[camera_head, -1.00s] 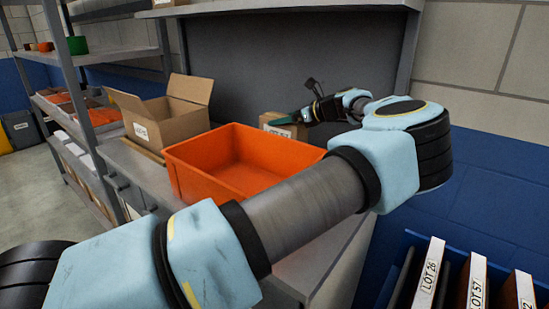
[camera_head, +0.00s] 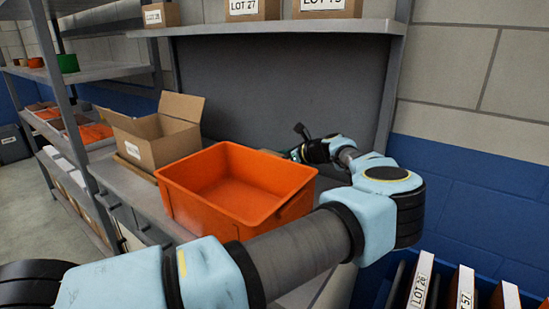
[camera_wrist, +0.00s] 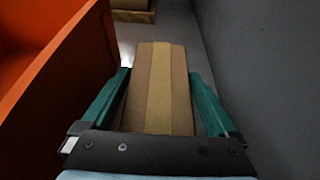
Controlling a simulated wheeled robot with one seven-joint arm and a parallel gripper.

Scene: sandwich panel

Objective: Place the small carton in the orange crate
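The small carton (camera_wrist: 160,95) is brown with a lighter tape strip and lies between the two green fingers of my gripper (camera_wrist: 160,73) in the wrist view. Both fingers lie along its sides with no clear gap, so the gripper looks shut on it. The orange crate (camera_head: 187,192) stands empty on the grey bench in the head view. In the wrist view its wall (camera_wrist: 50,75) rises close on the left, and the carton is beside it, outside.
An open cardboard box (camera_head: 153,145) stands left of the crate; a box edge also shows at the top of the wrist view (camera_wrist: 132,15). A grey back panel (camera_wrist: 265,70) is close on the right. A shelf (camera_head: 290,27) with labelled boxes hangs above the bench.

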